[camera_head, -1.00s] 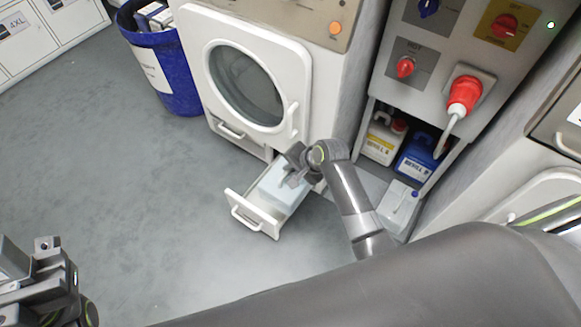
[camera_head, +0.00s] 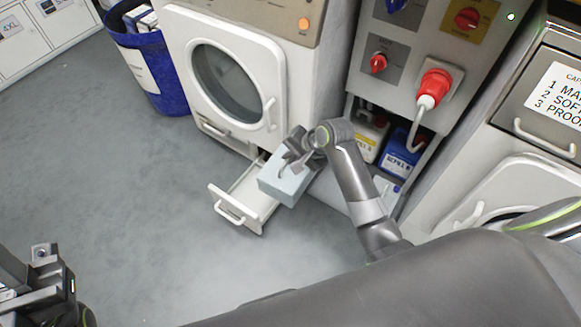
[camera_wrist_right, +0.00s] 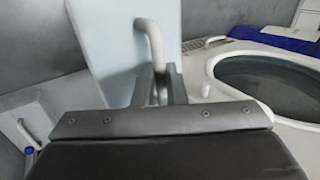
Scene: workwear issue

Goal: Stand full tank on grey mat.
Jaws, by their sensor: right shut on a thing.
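The full tank is a pale blue-grey box (camera_head: 284,186) hanging over the open white drawer (camera_head: 240,212) under the washing machine. My right gripper (camera_head: 292,162) is shut on its handle at the top. In the right wrist view, the two fingers (camera_wrist_right: 160,88) close around the white curved handle, with the pale tank (camera_wrist_right: 105,35) beyond them. My left gripper (camera_head: 42,268) is at the lower left edge, far from the tank and partly cut off; its jaw opening is unclear. I cannot make out a grey mat in these views.
The white washing machine (camera_head: 180,65) stands behind the drawer. A blue bin (camera_head: 160,80) is at its left. Yellow (camera_head: 368,140) and blue (camera_head: 399,155) refill cans stand in a low bay under a panel with a red plug (camera_head: 433,88). The grey floor at left is clear.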

